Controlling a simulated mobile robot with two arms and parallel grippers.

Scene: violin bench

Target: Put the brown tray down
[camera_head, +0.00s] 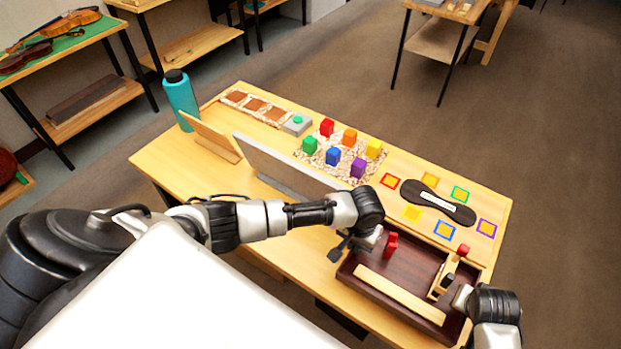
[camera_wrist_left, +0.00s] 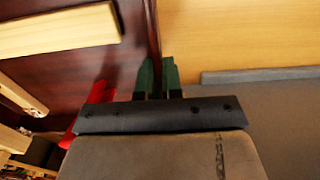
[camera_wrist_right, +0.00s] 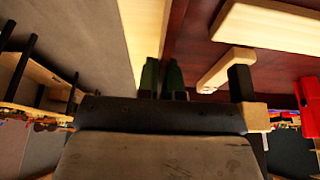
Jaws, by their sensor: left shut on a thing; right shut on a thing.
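The brown tray (camera_head: 372,262) is at the near right end of the wooden bench in the head view; I cannot tell whether it touches the top. My left gripper (camera_head: 350,246) is shut on its left wall, which shows between the fingers in the left wrist view (camera_wrist_left: 158,80). My right gripper (camera_head: 461,297) is shut on its right wall, seen in the right wrist view (camera_wrist_right: 163,80). In the tray are a long pale wooden bar (camera_head: 400,294), a red piece (camera_head: 390,245) and a small wooden piece with a black part (camera_head: 443,280).
On the bench (camera_head: 300,225) lie a dark strap-like piece (camera_head: 437,203), colored square outlines (camera_head: 390,181) and several colored blocks (camera_head: 350,136). A grey panel (camera_head: 290,168), a wooden board (camera_head: 211,138) and a teal bottle (camera_head: 181,98) stand farther left.

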